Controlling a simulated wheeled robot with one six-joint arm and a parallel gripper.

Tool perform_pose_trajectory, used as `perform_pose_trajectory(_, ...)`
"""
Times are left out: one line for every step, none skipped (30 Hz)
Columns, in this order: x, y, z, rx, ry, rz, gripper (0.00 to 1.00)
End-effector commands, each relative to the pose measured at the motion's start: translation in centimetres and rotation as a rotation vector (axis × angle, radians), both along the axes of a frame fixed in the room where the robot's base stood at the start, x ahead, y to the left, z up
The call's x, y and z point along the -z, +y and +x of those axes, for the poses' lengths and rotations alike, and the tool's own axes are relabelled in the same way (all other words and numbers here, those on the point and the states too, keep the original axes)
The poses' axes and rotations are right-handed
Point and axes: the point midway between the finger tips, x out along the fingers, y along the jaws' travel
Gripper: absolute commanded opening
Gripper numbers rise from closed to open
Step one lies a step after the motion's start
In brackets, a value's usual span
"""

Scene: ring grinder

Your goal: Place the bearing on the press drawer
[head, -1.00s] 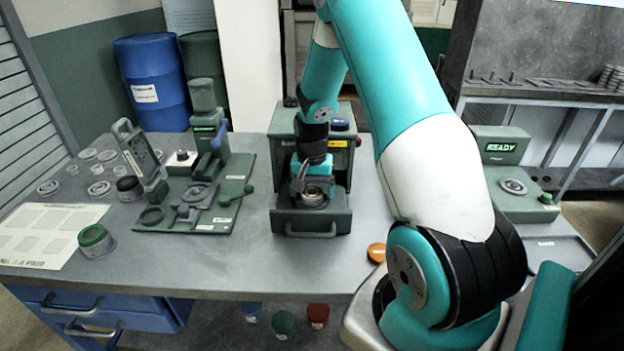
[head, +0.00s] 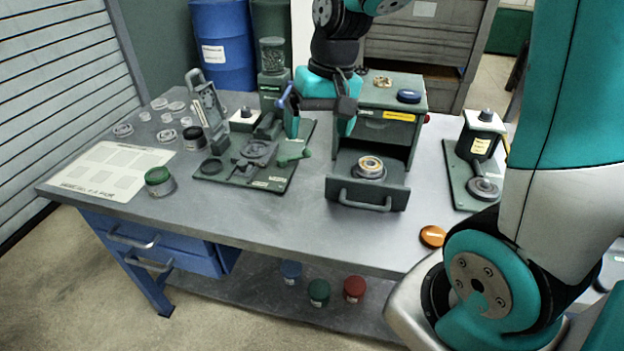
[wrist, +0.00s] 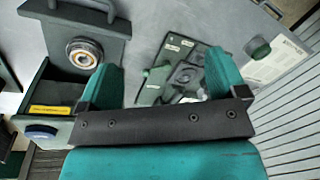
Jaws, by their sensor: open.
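The bearing (head: 370,164), a small ring with a brassy inner part, sits on a round seat in the pulled-out press drawer (head: 367,195). In the wrist view the bearing (wrist: 84,53) rests in the drawer at the upper left. The press (head: 392,125) is a dark green box with a yellow label and a blue cap on top. My gripper (head: 318,112) is raised above the table, left of the press and apart from the bearing. In the wrist view my gripper (wrist: 160,85) has its two teal fingers wide apart with nothing between them.
A green fixture plate (head: 255,170) with a lever and clamp lies left of the press. A white sheet (head: 112,170) and a green-lidded jar (head: 159,181) are farther left. An orange disc (head: 432,236) lies near the front edge. Another station (head: 478,160) stands right.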

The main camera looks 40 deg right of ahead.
Motion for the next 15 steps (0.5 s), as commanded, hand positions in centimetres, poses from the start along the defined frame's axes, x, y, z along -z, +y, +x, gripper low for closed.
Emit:
perform_pose_trajectory(-1.2,4.0,-2.6,-0.165,-0.031,0.026,0.91)
perform_pose_trajectory(-1.7,6.0,-4.2,-0.262,-0.049,0.043,0.91)
perform_pose_trajectory(-2.2,8.4,-6.4,-0.383,-0.068,0.067,0.91)
perform_pose_trajectory(-2.5,9.8,-8.1,-0.466,-0.082,0.084,0.91)
perform_pose_trajectory(-2.8,11.0,-9.6,-0.543,-0.095,0.099,0.91)
perform_pose_trajectory(-3.0,12.4,-11.5,-0.632,-0.110,0.117,0.91)
perform_pose_trajectory(-3.1,13.1,-12.8,-0.689,-0.118,0.130,0.91)
perform_pose_trajectory(-3.2,13.7,-13.9,-0.737,-0.126,0.140,0.91)
perform_pose_trajectory(-3.3,14.2,-15.0,-0.787,-0.135,0.151,0.91)
perform_pose_trajectory(-3.3,14.5,-15.6,-0.816,-0.138,0.157,0.91)
perform_pose_trajectory(-3.3,14.7,-16.1,-0.836,-0.142,0.163,0.91)
perform_pose_trajectory(-3.3,14.9,-16.5,-0.853,-0.144,0.167,0.91)
perform_pose_trajectory(-3.3,14.9,-16.7,-0.860,-0.145,0.168,0.91)
perform_pose_trajectory(-3.3,14.9,-16.7,-0.863,-0.145,0.169,0.91)
perform_pose_trajectory(-3.3,14.9,-16.7,-0.863,-0.145,0.169,0.91)
